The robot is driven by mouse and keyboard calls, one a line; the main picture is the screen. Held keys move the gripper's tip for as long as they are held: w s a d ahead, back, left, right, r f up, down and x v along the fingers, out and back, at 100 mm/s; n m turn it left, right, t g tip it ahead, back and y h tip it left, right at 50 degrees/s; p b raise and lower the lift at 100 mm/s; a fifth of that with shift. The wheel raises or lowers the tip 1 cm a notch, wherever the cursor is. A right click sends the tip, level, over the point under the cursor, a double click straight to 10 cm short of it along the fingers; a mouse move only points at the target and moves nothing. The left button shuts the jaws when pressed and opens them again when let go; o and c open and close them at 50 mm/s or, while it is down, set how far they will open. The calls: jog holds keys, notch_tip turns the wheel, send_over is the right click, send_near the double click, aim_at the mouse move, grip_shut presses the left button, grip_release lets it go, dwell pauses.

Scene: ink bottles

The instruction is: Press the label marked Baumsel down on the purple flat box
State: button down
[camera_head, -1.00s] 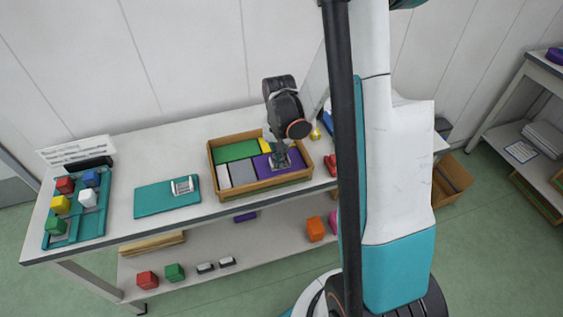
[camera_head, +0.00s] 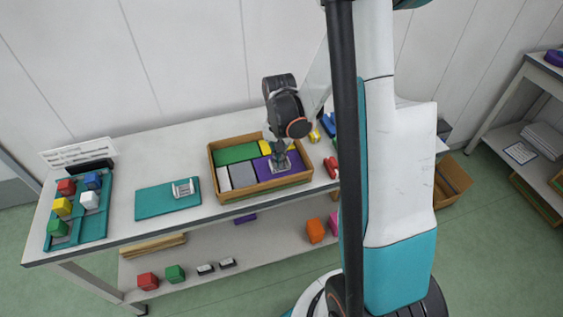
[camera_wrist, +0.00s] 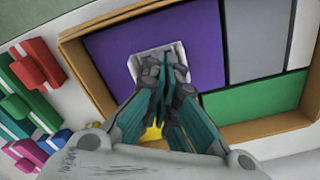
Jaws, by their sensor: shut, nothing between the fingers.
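The purple flat box (camera_head: 265,172) lies in the right part of a wooden tray (camera_head: 281,185) on the table. It also shows in the wrist view (camera_wrist: 205,45). A pale label (camera_wrist: 136,66) lies on the purple box, its middle hidden by my fingers. Its writing cannot be read. My gripper (camera_wrist: 168,62) is shut with nothing held. Its fingertips are over the label and look to be on or very close to it; I cannot tell whether they touch. In the head view my gripper (camera_head: 279,160) points down at the purple box.
The tray also holds a green block (camera_head: 236,153), a grey block (camera_head: 243,172), a white block (camera_head: 224,177) and a yellow block (camera_head: 265,147). A teal mat (camera_head: 155,202) with a white device and a teal tray of cubes (camera_head: 92,222) are left. Red items (camera_head: 331,166) stand right.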

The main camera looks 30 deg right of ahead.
jog(key=shift+r+p, duration=1.65)
jog(key=shift+r, duration=1.1)
jog(key=s+a+r+n+t+p, duration=0.15)
jog(key=a+r, duration=0.25)
jog(key=r, duration=0.4)
jog(key=s+a+r+n+t+p, duration=0.1)
jog(key=a+r+n, duration=0.1)
jog(key=a+r, duration=0.35)
jog(key=s+a+r+n+t+b, duration=0.1)
jog(key=s+a+r+n+t, duration=0.1)
jog(key=s, duration=0.3)
jog(key=s+a+r+n+t+b, duration=0.1)
jog(key=s+a+r+n+t, duration=0.1)
jog(key=s+r, duration=0.3)
jog(key=shift+s+a+n+t+b, duration=0.3)
jog(key=shift+s+a+n+t, duration=0.1)
jog(key=shift+n, duration=0.45)
jog(key=shift+w+f, duration=0.1)
jog(key=shift+w, duration=0.05)
